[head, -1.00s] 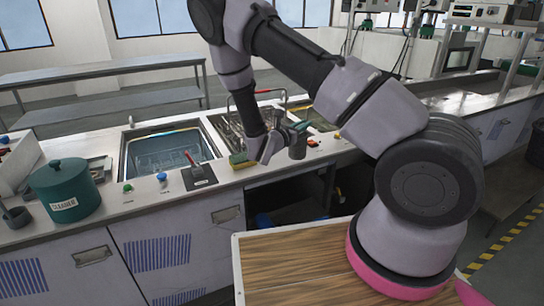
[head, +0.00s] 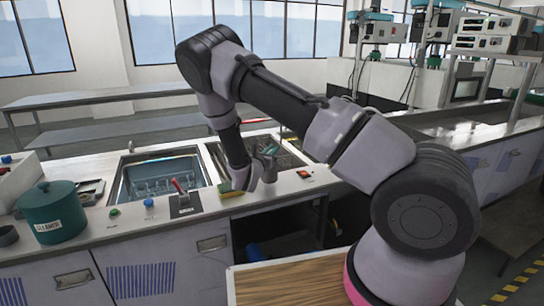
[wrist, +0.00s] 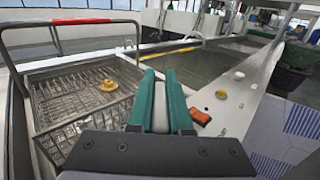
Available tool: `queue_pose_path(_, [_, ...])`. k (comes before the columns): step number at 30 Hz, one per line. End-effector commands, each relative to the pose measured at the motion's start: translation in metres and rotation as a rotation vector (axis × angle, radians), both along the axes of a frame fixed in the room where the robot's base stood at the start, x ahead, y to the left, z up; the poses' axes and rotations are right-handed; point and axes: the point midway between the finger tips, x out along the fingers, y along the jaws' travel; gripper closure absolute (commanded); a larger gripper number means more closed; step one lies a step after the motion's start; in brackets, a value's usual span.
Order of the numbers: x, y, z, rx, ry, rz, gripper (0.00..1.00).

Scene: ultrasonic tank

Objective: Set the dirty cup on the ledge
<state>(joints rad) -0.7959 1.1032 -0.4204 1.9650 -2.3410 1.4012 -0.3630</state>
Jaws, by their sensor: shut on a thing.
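The ledge is the pale strip along the tanks' front.
A wire basket with a red handle (wrist: 68,22) sits in the middle tank, with a yellow piece (wrist: 108,86) inside. An orange switch (head: 303,174) is to the right. A teal cleaner pot (head: 52,210) stands far left.

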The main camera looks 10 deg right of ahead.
Motion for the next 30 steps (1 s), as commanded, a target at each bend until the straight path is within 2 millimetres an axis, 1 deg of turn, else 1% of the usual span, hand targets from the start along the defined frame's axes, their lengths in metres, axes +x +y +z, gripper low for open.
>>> queue_pose_path(1, [0.0,0.0,-0.009,-0.001,0.003,0.0,1.0])
queue_pose_path(3, [0.0,-0.001,-0.017,-0.001,0.002,-0.001,1.0])
queue_pose_path(14, [0.0,0.0,-0.022,0.0,0.0,0.0,1.0])
queue_pose_path(15, [0.0,0.0,-0.022,0.0,0.0,-0.001,0.75])
queue_pose_path(17, [0.0,0.0,-0.022,0.0,0.0,-0.001,0.53])
queue_pose_path(25, [0.0,0.0,-0.021,0.0,0.0,-0.001,0.53])
queue_pose_path(28, [0.0,0.0,-0.018,0.001,-0.001,-0.001,0.53])
queue_pose_path(30, [-0.005,0.004,-0.019,0.001,0.001,0.002,0.53])
